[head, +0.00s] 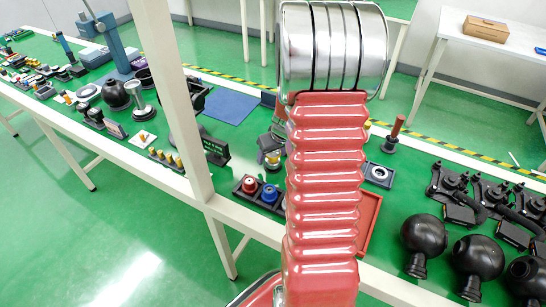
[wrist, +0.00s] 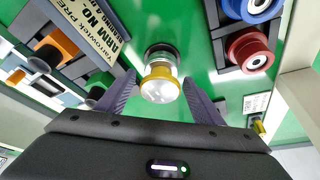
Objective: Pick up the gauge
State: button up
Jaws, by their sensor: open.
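A small round piece with a gold ring and a clear, shiny top, which looks like the gauge (wrist: 160,85), sits on the green bench top in the wrist view. A dark round part shows behind it. My gripper (wrist: 159,80) is open, with one purple-grey finger on each side of the gauge. I cannot tell whether either finger touches it. In the head view a small gold and pale piece (head: 272,158), probably the same gauge, shows just left of my red arm. My gripper is mostly hidden there.
A dark holder carries a red spool (wrist: 251,52) and a blue spool (wrist: 248,8) close to the right. A black lettered sign (wrist: 92,22) stands close to the left. In the head view, black ball-shaped parts (head: 424,236) stand on the bench at right.

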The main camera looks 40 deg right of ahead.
jog(key=shift+c, duration=0.6)
jog(key=c, duration=1)
jog(key=shift+o, duration=0.2)
jog(key=shift+r, duration=0.1)
notch_tip(320, 180, up, 10)
jog(key=shift+f, duration=0.1)
dwell(0.4)
